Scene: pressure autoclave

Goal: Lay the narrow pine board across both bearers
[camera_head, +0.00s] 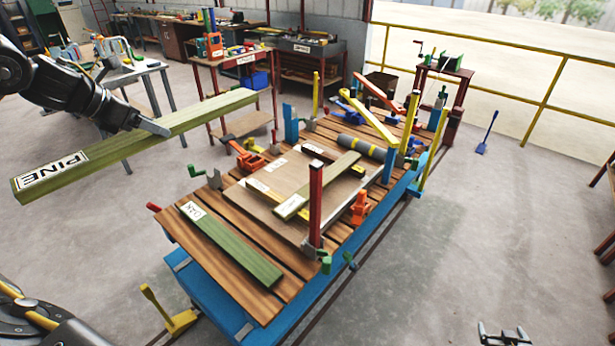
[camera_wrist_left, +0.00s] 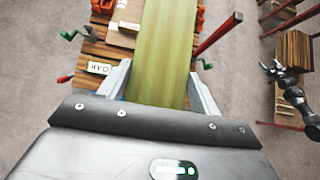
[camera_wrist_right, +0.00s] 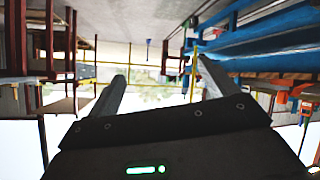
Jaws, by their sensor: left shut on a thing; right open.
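The green-tinted board labelled PINE (camera_head: 205,110) is held in the air, left of the slatted bench, tilted in the head view. My left gripper (camera_head: 152,127) is shut on it near its middle. In the left wrist view the board (camera_wrist_left: 163,35) runs away between the fingers. Two labelled strips, seemingly the bearers, lie on a flat panel: a near yellow one (camera_head: 265,190) and a far dark-and-yellow one (camera_head: 318,152). A pale labelled board (camera_head: 325,182) lies over the panel between them, apparently crossing them. My right gripper (camera_head: 504,335) is open and empty at the lower right.
An OAK board (camera_head: 230,245) lies on the near end of the slatted bench (camera_head: 180,232). A red post (camera_head: 316,200), yellow posts, orange clamps and a grey roller (camera_head: 362,147) stand around the panel. Open floor lies right of the bench.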

